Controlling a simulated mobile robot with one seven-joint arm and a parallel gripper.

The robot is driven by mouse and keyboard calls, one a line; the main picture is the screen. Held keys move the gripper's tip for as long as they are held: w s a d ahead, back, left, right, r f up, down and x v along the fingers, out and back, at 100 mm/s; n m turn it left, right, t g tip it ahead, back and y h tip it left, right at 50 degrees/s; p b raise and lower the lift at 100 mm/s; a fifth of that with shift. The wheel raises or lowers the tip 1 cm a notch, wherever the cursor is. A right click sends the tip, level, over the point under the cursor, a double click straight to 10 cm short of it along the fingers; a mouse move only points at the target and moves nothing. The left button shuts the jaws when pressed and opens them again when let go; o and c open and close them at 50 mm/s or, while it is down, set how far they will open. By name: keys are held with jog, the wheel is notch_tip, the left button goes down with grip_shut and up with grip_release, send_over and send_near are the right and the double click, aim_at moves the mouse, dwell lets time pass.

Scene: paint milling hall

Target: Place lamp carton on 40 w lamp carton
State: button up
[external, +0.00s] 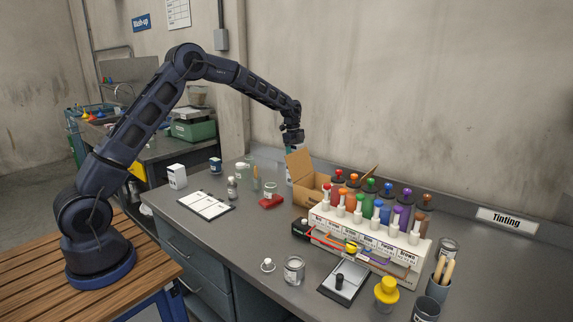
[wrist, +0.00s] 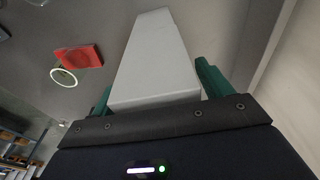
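My gripper (external: 291,150) hangs at the back of the bench, just behind the open cardboard box. In the wrist view its green fingers (wrist: 155,88) are on either side of a plain white carton (wrist: 155,60), close against its sides. In the external view this carton is mostly hidden by the box flap and the gripper. Another small white carton (external: 177,176) stands upright at the left end of the bench, well apart from my gripper. Its print is too small to read, so I cannot tell which lamp carton it is.
The open cardboard box (external: 308,190) and a rack of colourant bottles (external: 365,240) crowd the right. A clipboard (external: 206,204), a small bottle (external: 232,187), glass jars and a red item (external: 271,201) lie between my gripper and the left carton.

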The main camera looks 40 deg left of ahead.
jog(key=r, duration=0.4)
jog(key=a+r, duration=0.1)
jog(key=r, duration=0.7)
jog(key=shift+a, duration=0.4)
jog(key=s+a+r+n+t, duration=0.1)
jog(key=s+a+r+n, duration=0.3)
jog(key=s, duration=0.6)
jog(key=s+a+r+n+t+y, duration=0.1)
jog(key=s+r+n, duration=0.1)
jog(key=s+r, duration=0.65)
jog(key=s+a+r+n+t, duration=0.1)
jog(key=s+a+r+n, duration=0.15)
jog(key=s, duration=0.95)
jog(key=s+a+f+n, duration=0.1)
jog(key=s+f+n, duration=0.1)
jog(key=s, duration=0.7)
jog(key=s+a+f+n+t, duration=0.1)
jog(key=s+n, duration=0.3)
jog(key=s, duration=0.6)
jog(key=s+a+f+n, duration=0.3)
jog(key=s+f, duration=0.1)
jog(key=s, duration=0.5)
jog(key=shift+s+t+y, duration=0.3)
jog(key=shift+y, duration=0.1)
